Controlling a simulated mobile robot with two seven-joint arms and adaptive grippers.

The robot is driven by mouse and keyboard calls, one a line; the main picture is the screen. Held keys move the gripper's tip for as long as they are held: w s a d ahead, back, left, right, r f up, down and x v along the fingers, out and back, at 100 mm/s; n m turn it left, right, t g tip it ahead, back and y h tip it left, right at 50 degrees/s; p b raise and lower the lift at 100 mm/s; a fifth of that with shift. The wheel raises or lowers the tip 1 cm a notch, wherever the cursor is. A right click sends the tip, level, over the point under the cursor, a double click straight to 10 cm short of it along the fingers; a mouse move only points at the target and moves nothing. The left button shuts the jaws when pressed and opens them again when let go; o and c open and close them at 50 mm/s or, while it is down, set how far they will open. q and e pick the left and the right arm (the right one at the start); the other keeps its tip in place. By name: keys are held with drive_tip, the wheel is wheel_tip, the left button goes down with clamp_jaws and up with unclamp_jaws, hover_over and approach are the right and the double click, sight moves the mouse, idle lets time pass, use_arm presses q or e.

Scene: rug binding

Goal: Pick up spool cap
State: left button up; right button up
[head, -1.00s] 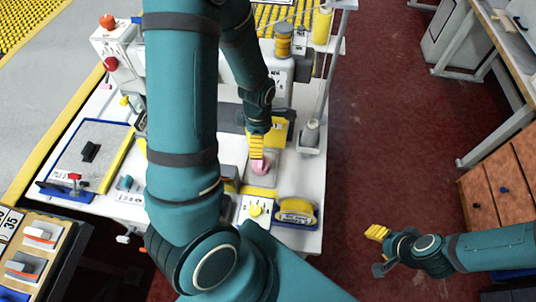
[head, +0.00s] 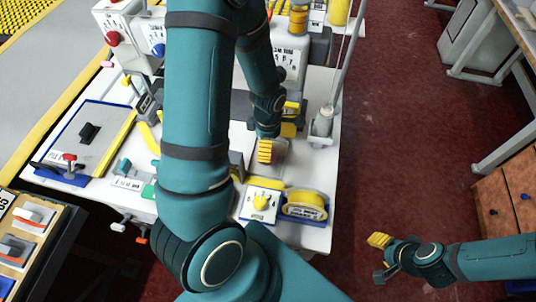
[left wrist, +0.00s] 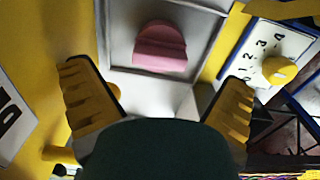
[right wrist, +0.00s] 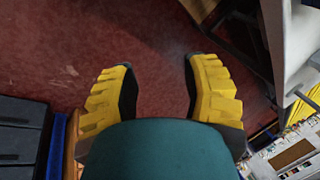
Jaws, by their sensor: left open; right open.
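A pink rounded piece, which I take for the spool cap (left wrist: 160,45), lies in a shallow grey square tray (left wrist: 112,45) in the left wrist view. In the head view my left gripper (head: 265,152) hides the pink piece. The left gripper, also seen in the left wrist view (left wrist: 157,77), is open, with its yellow fingers spread wide. The pink piece lies beyond the fingertips, with nothing between the fingers. My right gripper (head: 378,257) is open and empty over the red floor, clear of the table; its fingers also show in the right wrist view (right wrist: 158,66).
A white plate with a yellow knob (head: 262,202) and numbers stands close to the tray, with a yellow tape roll (head: 305,203) beside it. A metal post stand (head: 321,130) is at the right table edge. A grey pad (head: 95,135) lies at the left.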

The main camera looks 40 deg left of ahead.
use_arm(q)
wheel_tip(320, 180, down, 5)
drive_tip(key=b, duration=0.3)
drive_tip(key=shift+r, duration=0.2)
use_arm(e)
drive_tip(key=f, duration=0.1)
drive_tip(key=s+f, duration=0.1)
drive_tip(key=f, duration=0.1)
drive_tip(key=shift+a+f, duration=0.15)
drive_tip(key=shift+f, duration=0.05)
drive_tip(key=shift+s, duration=0.1)
use_arm(q)
drive_tip(key=c, duration=1.2)
